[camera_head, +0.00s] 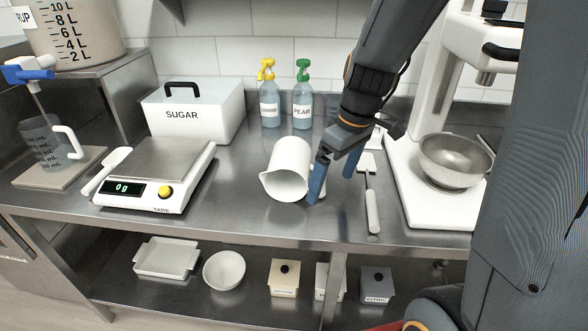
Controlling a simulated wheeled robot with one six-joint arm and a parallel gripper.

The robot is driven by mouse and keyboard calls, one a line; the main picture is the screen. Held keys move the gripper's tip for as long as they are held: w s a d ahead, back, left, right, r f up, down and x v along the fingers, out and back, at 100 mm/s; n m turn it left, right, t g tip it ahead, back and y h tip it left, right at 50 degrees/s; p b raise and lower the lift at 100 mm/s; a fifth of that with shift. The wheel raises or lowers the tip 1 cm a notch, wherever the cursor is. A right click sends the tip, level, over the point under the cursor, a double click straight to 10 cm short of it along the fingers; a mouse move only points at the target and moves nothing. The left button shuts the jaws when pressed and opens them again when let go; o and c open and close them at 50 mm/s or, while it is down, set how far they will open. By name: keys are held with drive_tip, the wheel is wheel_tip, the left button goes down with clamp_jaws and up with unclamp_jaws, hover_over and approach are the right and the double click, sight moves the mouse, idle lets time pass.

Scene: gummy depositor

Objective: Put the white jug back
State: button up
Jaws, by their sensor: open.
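The white jug (288,170) lies tilted on the steel counter, its open mouth with the spout facing toward the camera. Its handle side is partly hidden behind my gripper. My gripper (332,185) is open, just right of the jug, with its blue fingers pointing down. One finger is close against the jug's right side; I cannot tell whether it touches. Nothing shows between the fingers.
A scale (150,185) reading 0 g and a SUGAR box (210,125) stand left. Two bottles (269,102) (303,104) stand behind. A spatula (371,205) and a mixer with a steel bowl (452,165) are right. Small containers (283,280) sit on the lower shelf.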

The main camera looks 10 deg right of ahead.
drive_tip(key=w+n, duration=0.2)
drive_tip(key=w, duration=0.1)
drive_tip(key=w+d+r+n+y, duration=0.1)
drive_tip(key=w+n, duration=0.1)
drive_tip(key=w+n+y+b, duration=0.1)
drive_tip(key=w+n, duration=0.2)
drive_tip(key=shift+w+d+r+t, duration=0.15)
drive_tip(key=shift+w+d+t, duration=0.1)
drive_tip(key=shift+w+t, duration=0.05)
drive_tip(key=shift+w+a+f+y, duration=0.1)
drive_tip(key=shift+a+f+y, duration=0.2)
drive_tip(key=shift+f, duration=0.15)
drive_tip(key=p+x, duration=0.1)
drive_tip(key=x, duration=0.1)
drive_tip(key=p+x, duration=0.1)
drive_tip(key=x, duration=0.2)
drive_tip(key=shift+f+p, duration=0.2)
drive_tip(key=shift+p, duration=0.1)
drive_tip(key=shift+a+f, duration=0.2)
drive_tip(key=shift+f, duration=0.4)
drive_tip(key=shift+c, duration=0.3)
drive_tip(key=shift+r, duration=0.1)
drive_tip(key=c, duration=1.2)
